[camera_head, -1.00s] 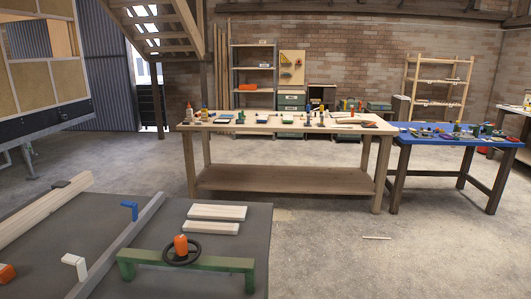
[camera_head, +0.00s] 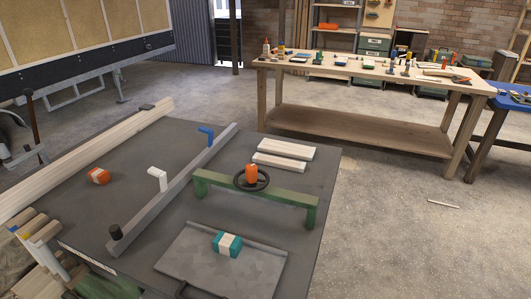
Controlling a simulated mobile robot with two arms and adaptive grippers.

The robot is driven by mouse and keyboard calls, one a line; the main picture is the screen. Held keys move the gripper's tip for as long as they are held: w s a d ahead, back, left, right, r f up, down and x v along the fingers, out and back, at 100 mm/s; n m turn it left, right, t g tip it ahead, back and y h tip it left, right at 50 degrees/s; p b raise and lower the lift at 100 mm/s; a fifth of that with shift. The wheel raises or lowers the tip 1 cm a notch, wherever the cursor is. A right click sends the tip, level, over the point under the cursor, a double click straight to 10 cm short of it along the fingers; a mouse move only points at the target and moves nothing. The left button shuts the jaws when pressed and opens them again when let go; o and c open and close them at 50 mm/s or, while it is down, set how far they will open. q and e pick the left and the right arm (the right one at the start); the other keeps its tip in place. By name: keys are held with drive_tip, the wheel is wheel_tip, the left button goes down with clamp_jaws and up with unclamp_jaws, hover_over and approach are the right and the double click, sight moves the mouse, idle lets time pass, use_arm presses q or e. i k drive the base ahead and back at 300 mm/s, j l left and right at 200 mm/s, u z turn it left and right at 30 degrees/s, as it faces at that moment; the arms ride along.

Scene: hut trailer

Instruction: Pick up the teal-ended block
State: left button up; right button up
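The teal-ended block (camera_head: 227,244) has a pale middle and teal ends. It lies on a grey tray (camera_head: 212,270) at the near side of the dark table (camera_head: 130,190), in front of the green bar frame. Neither of my grippers shows in the head view.
A green bar frame (camera_head: 285,201) with a black wheel and orange knob (camera_head: 252,174) stands behind the tray. A grey rail (camera_head: 175,195) with white and blue handles runs to its left. An orange-ended block (camera_head: 98,176) lies at left. Pale boards (camera_head: 285,151) lie behind. Concrete floor (camera_head: 400,240) is open at right.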

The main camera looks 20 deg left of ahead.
sight(225, 243)
drive_tip(key=u, duration=1.05)
